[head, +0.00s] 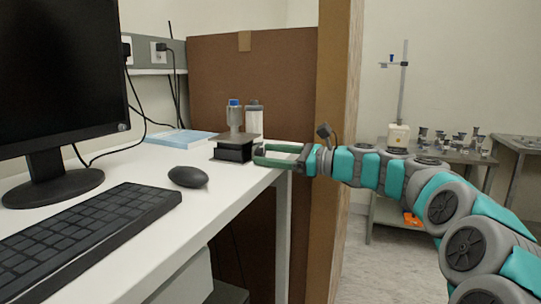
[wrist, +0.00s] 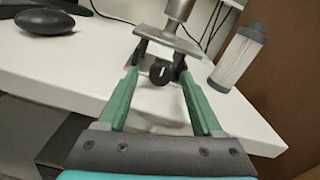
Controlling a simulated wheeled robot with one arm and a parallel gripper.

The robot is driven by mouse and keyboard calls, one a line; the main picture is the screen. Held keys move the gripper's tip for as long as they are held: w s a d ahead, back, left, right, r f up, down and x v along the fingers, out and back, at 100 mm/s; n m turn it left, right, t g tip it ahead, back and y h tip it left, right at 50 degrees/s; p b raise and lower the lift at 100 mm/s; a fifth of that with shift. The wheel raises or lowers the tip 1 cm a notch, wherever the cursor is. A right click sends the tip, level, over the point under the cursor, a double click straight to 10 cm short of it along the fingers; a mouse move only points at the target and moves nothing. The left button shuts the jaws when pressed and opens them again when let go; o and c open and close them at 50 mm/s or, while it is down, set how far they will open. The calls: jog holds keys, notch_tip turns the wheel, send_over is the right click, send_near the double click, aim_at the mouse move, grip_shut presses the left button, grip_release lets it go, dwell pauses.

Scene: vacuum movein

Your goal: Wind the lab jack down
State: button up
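The lab jack (head: 233,154) stands on the white desk near its right edge, a dark body under a grey metal top plate. The plate (wrist: 172,40) also shows in the wrist view, with a metal cylinder (wrist: 179,9) on it. The jack's round black knob (wrist: 160,73) faces my wrist camera. My gripper (head: 262,155) reaches in from the right at the jack. In the wrist view its green fingers (wrist: 160,64) are apart, one on each side of the knob; I see no clear contact. The jack's inner mechanism is mostly hidden.
A clear bottle with a grey lid (wrist: 240,57) stands on the desk beside the jack. A black mouse (head: 188,177), a keyboard (head: 95,230) and a monitor (head: 60,80) are to the left. A blue booklet (head: 181,137) lies behind. A brown panel (head: 250,70) closes the back.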

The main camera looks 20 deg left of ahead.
jog(key=shift+d, duration=0.1)
jog(key=d, duration=0.7)
jog(key=shift+s+d, duration=0.25)
jog(key=shift+s, duration=0.05)
